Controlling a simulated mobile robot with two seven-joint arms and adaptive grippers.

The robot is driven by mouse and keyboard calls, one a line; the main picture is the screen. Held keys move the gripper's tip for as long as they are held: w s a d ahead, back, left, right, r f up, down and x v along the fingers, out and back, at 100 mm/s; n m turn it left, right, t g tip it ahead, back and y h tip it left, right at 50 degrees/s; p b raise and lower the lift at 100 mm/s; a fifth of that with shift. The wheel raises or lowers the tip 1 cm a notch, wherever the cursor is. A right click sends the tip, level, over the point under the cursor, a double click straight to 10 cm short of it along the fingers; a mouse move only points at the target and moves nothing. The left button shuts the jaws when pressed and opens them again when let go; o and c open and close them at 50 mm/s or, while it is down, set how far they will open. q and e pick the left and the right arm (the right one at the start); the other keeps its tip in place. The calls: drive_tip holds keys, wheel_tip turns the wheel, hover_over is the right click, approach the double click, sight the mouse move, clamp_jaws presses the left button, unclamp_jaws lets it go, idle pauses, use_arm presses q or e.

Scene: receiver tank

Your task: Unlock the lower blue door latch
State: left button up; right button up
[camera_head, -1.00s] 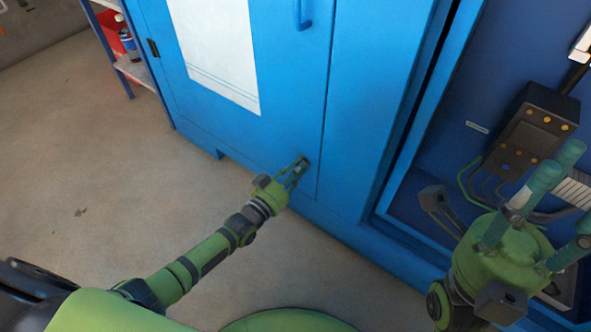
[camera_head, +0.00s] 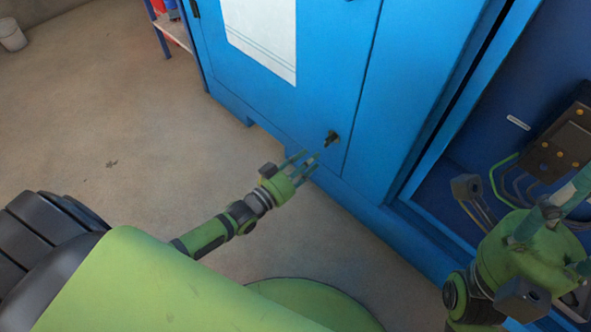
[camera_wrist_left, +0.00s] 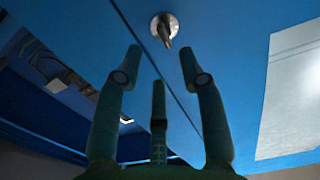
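The lower latch (camera_head: 332,138) is a small dark handle low on the blue door (camera_head: 310,90), near the door's right edge. In the left wrist view the latch (camera_wrist_left: 164,27) has a round silver plate and a short handle sticking out from it. My left gripper (camera_head: 310,161) is open and empty, just below and left of the latch, apart from it. Its three spread fingers point at the door in the left wrist view (camera_wrist_left: 160,75). My right gripper (camera_head: 565,215) is at the right, fingers spread, in front of the open bay; some fingertips are cut off.
A white sheet (camera_head: 262,35) is on the door. A shelf (camera_head: 172,28) and a white bucket (camera_head: 12,36) stand at the far left. The floor left of the cabinet is clear.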

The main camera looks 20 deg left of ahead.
use_arm(q)
drive_tip(key=v, duration=0.5)
idle(0.4)
